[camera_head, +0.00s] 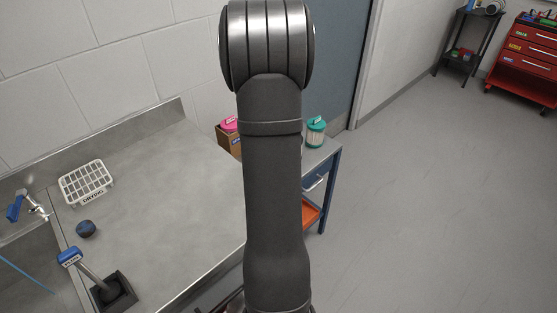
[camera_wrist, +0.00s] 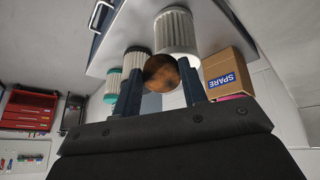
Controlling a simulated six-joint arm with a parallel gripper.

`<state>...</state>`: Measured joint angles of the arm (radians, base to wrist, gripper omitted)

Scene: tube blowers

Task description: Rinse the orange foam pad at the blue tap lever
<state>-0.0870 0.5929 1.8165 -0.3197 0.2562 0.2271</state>
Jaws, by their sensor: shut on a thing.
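The orange foam pad (camera_wrist: 161,74) is round and looks brownish in the shade. In the wrist view it sits between the two dark fingers of my gripper (camera_wrist: 160,67), which is shut on it. In the head view my own arm hides the gripper and the pad. The blue tap lever (camera_head: 15,207) is on a chrome tap at the far left of the head view, over the sink (camera_head: 30,262). The tap is far from the cart area where my gripper shows.
A white drying rack (camera_head: 85,182), a dark blue round pad (camera_head: 86,229) and a blue-handled tool (camera_head: 70,256) in a black holder stand on the steel counter (camera_head: 165,190). Ribbed canisters (camera_wrist: 176,33) and a SPARE box (camera_wrist: 229,77) are close to my gripper.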

